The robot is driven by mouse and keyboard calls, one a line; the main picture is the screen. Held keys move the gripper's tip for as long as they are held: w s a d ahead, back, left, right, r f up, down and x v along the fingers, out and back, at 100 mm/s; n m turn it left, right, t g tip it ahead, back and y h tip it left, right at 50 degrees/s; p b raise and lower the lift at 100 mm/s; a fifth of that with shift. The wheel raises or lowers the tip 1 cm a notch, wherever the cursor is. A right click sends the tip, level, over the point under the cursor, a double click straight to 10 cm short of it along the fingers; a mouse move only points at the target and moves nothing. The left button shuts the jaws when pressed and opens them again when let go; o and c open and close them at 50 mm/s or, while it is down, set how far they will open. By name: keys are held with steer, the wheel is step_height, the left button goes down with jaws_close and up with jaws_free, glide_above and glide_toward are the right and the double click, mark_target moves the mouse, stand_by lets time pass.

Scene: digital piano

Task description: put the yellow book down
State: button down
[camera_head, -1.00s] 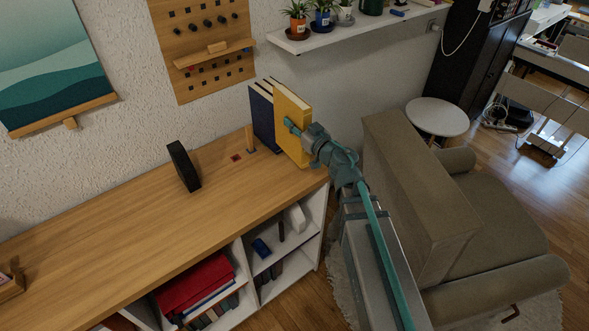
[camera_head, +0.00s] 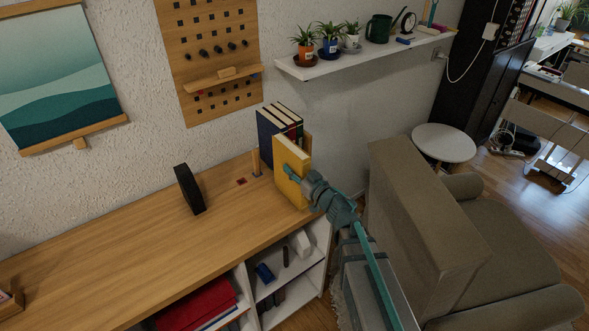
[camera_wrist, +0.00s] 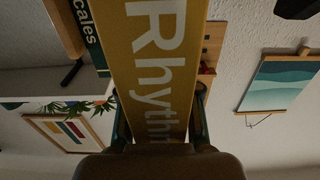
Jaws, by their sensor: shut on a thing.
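The yellow book (camera_head: 291,171) stands upright near the right end of the wooden cabinet top (camera_head: 130,232). My gripper (camera_head: 291,173) is shut on it from the front right. In the wrist view the yellow book (camera_wrist: 158,65) fills the middle, with the letters "Rhyth" on its spine, between my two fingers (camera_wrist: 160,125). Behind it, a dark blue book (camera_head: 268,134) and other books stand upright in a row. I cannot tell whether the yellow book's lower edge touches the cabinet top.
A black upright object (camera_head: 189,189) stands on the cabinet top, with clear wood around it. A wall shelf (camera_head: 360,54) with plants hangs above. A beige sofa (camera_head: 430,215) is at the right.

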steer(key=shift+f, duration=0.15)
steer(key=c, duration=0.8)
jaws_free()
steer(key=shift+s+d, duration=0.1)
steer(key=shift+s, duration=0.05)
steer(key=v, duration=0.7)
steer(key=shift+r, duration=0.2)
steer(key=shift+s+p, duration=0.15)
steer(key=shift+p, duration=0.15)
